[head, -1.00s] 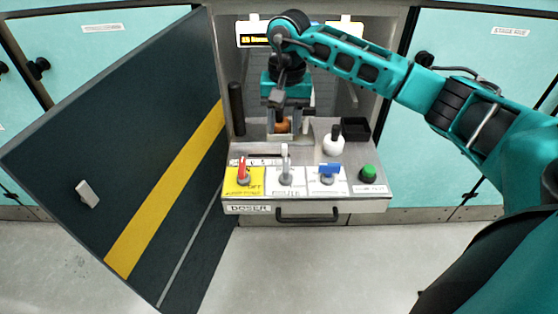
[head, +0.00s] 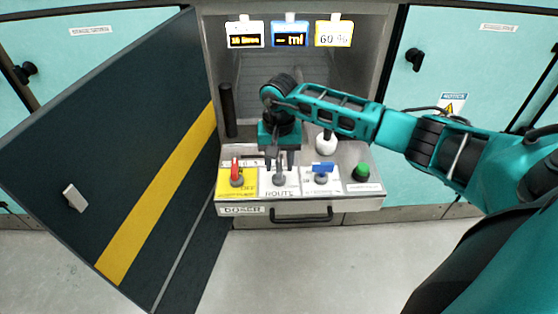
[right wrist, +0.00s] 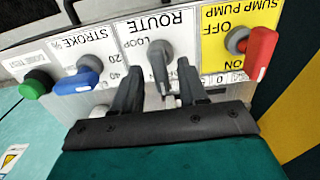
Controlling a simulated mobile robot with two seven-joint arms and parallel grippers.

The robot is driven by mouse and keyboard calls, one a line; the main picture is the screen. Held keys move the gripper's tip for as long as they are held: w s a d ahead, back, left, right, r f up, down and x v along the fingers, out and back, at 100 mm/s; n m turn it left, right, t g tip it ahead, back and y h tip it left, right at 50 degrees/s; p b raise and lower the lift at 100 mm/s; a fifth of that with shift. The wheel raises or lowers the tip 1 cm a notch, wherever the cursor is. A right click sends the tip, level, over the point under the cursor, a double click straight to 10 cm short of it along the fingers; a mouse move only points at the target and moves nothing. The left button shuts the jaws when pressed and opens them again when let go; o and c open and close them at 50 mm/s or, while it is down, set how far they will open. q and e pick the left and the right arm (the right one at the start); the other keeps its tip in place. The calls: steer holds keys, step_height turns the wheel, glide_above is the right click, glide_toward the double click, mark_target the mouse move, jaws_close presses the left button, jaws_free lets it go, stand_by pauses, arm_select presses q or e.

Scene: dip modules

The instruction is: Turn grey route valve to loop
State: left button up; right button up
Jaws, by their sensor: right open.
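The grey route valve (head: 279,178) is on the white ROUTE plate of the doser panel. In the right wrist view, which shows the panel upside down, its grey lever (right wrist: 161,72) runs from the pivot down between my fingers, with the LOOP mark (right wrist: 135,46) to the left of the pivot. My right gripper (head: 280,155) is open at the valve, and it also shows in the right wrist view (right wrist: 159,72) with one finger on each side of the lever. I see gaps beside the lever; it does not look gripped. My left gripper is not in view.
The red sump pump lever (head: 236,173) and blue stroke knob (head: 322,169) flank the valve closely. A green button (head: 362,172) is further right. A white bottle (head: 326,143) stands behind. The open dark door (head: 120,150) is on the left.

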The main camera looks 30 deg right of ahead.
steer(key=shift+c, duration=0.2)
jaws_close()
